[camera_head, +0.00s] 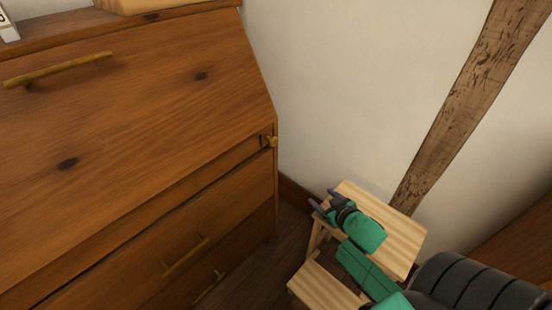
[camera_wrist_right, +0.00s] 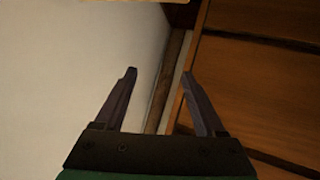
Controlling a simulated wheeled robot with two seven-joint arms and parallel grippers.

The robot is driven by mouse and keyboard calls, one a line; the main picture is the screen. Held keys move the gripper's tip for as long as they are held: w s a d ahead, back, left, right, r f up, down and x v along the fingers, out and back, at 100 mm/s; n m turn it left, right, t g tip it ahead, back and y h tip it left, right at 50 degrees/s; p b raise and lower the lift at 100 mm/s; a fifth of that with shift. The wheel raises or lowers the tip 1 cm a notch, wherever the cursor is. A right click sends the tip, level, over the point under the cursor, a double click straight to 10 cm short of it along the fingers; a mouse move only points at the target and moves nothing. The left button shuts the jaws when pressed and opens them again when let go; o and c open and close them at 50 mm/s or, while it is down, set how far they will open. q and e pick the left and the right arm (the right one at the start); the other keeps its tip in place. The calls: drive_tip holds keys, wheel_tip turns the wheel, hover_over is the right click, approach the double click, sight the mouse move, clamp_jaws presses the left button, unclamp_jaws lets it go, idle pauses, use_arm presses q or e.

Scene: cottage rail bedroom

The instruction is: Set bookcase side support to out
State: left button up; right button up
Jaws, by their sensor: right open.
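The wooden bookcase (camera_head: 130,130) has a slanted front and fills the left of the head view. In the right wrist view, the open fingers (camera_wrist_right: 160,73) point along the wall, with the bookcase's wood (camera_wrist_right: 250,70) on the right; the knob cannot be made out there. My left gripper is out of view.
A light wooden step stool (camera_head: 395,236) stands by the wall, beneath my right arm in the picture. A white wall (camera_head: 350,90) with a dark timber beam (camera_head: 455,95) is behind. Brass handles (camera_head: 58,69) stick out from the bookcase front. A narrow floor strip (camera_head: 262,272) shows between bookcase and stool.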

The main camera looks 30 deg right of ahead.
wheel_tip(320, 180, up, 7)
drive_tip(key=w+n+t+y+b, duration=0.1)
drive_tip(key=w+n+t+y, duration=0.1)
drive_tip(key=t, duration=0.2)
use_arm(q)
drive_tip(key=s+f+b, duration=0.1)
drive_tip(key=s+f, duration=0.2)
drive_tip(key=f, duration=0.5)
use_arm(e)
drive_tip(key=n+t+y, duration=0.1)
drive_tip(key=n+y, duration=0.2)
drive_tip(key=y, duration=0.3)
approach(275, 143)
drive_tip(key=shift+n, duration=0.3)
drive_tip(key=b+x, duration=0.2)
drive_tip(key=x, duration=0.7)
drive_tip(key=shift+w+a+b, duration=0.1)
drive_tip(key=shift+w+b, duration=0.05)
drive_tip(key=shift+b, duration=0.2)
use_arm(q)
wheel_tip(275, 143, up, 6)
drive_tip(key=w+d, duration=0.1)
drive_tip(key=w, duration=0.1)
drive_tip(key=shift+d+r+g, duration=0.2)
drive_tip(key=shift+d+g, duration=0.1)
use_arm(e)
clamp_jaws()
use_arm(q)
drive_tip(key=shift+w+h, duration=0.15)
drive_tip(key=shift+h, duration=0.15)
